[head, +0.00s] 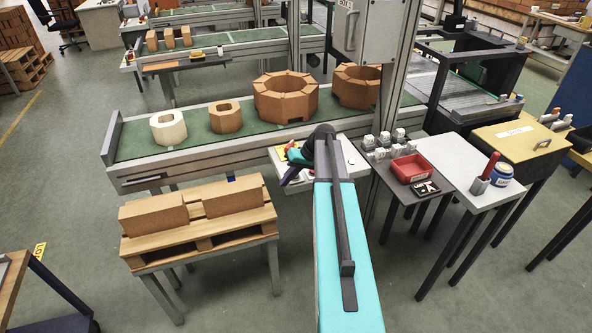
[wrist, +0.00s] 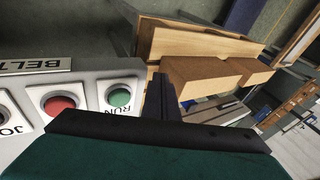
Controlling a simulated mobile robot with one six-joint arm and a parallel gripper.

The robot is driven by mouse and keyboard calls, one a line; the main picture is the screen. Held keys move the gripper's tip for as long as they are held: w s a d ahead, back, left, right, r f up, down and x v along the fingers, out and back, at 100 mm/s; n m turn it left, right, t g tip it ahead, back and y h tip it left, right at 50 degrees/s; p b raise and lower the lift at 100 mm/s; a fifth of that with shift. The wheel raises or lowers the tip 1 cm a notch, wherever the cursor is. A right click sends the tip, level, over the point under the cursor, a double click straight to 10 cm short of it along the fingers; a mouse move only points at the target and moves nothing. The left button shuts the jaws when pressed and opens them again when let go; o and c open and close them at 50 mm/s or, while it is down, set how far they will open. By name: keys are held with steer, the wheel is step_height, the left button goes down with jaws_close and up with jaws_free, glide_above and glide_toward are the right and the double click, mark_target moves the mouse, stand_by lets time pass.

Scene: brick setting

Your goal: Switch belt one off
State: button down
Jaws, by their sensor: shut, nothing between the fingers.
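A light grey control panel (wrist: 92,75) fills the left of the wrist view. It carries a red button (wrist: 59,104) and a green button (wrist: 119,97) marked RUN. A third control (wrist: 4,112), marked with letters like JO, is cut off at the left edge. A plate reads BELT (wrist: 35,66); its number is out of frame. My gripper (wrist: 160,88) is shut and empty, just right of the green button in the picture; I cannot tell its distance from the panel. The green conveyor belt (head: 190,143) runs behind.
Brick rings (head: 286,97) and a white ring (head: 168,129) stand on the belt. A pallet (head: 190,240) with two brick blocks is at the left front. A table with a red tray (head: 412,168) stands right of my arm.

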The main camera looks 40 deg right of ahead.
steer(key=s+a+f+g+b, duration=0.1)
steer(key=s+a+f+g, duration=0.1)
steer(key=s+a+f, duration=0.45)
steer(key=s+a+f+n+g+b, duration=0.1)
steer(key=s+a+f+g, duration=0.15)
steer(key=a+f, duration=0.7)
steer(key=s+a+f+g+b, duration=0.1)
steer(key=s+a+f+b, duration=0.1)
steer(key=s+a+f, duration=0.5)
steer(key=s+a+f+g+h+b, duration=0.1)
steer(key=s+a+f, duration=0.2)
steer(key=s+f, duration=0.2)
steer(key=s+a+f+n+g+h+b, duration=0.1)
steer(key=s+a+f, duration=0.3)
steer(key=s, duration=0.6)
steer(key=s+a+f+n+g+h, duration=0.1)
steer(key=s+a+f+g+h, duration=0.1)
steer(key=s+f, duration=0.3)
steer(key=shift+s+a+f+h+b, duration=0.45)
steer(key=shift+s+a, duration=0.35)
steer(key=shift+s, duration=0.45)
